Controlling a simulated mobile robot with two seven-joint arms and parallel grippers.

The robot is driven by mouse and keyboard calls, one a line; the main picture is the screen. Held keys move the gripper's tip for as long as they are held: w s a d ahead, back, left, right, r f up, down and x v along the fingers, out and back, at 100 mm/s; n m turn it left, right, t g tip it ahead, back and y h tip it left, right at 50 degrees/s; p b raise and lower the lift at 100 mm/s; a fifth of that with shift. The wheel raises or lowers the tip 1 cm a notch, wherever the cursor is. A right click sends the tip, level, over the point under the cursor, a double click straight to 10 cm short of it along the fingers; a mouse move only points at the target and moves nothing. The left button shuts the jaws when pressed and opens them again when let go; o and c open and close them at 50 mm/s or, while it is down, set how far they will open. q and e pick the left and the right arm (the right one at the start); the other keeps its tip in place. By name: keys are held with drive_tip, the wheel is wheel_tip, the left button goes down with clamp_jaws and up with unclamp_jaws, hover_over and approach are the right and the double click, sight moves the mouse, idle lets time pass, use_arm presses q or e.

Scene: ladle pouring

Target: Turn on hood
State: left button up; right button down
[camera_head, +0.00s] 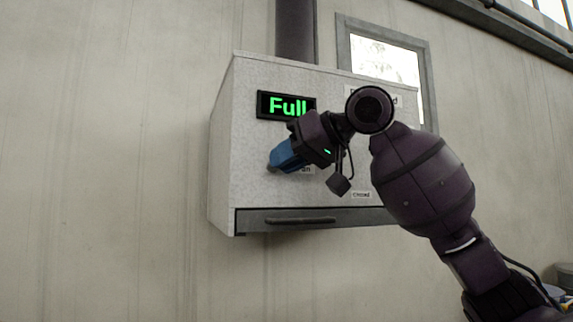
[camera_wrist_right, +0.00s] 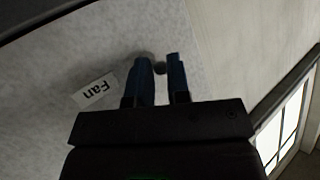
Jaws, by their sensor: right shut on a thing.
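The hood (camera_head: 250,140) is a pale speckled box on the wall with a dark duct above. Its black display (camera_head: 284,105) reads "Full" in green letters. My right gripper (camera_head: 276,162) has its blue fingers at the hood's front, below the display. In the right wrist view, the fingers stand on either side of a small grey fan knob (camera_wrist_right: 160,68), beside a label (camera_wrist_right: 95,91) reading "Fan". The gripper is shut on this knob. In the head view the fingers hide the knob and part of the label. My left gripper is not in view.
A dark strip with a handle (camera_head: 300,220) runs along the hood's lower front. A small label (camera_head: 361,195) above it reads "Closed". My right arm covers the hood's right side. A framed window (camera_head: 385,58) is behind at upper right. The wall left of the hood is bare.

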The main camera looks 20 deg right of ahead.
drive_tip(key=shift+w+r+m+g, duration=0.15)
drive_tip(key=shift+r+m+g, duration=0.25)
drive_tip(key=shift+g, duration=0.5)
drive_tip(key=shift+h, duration=0.3)
drive_tip(key=c, duration=1.1)
unclamp_jaws()
drive_tip(key=shift+a, duration=0.1)
drive_tip(key=shift+r, duration=0.1)
drive_tip(key=b+v, duration=0.1)
drive_tip(key=v, duration=0.9)
drive_tip(key=shift+s+d+r+b, duration=0.15)
drive_tip(key=shift+s+d+b, duration=0.1)
drive_tip(key=shift+d+b, duration=0.1)
drive_tip(key=shift+a, duration=0.1)
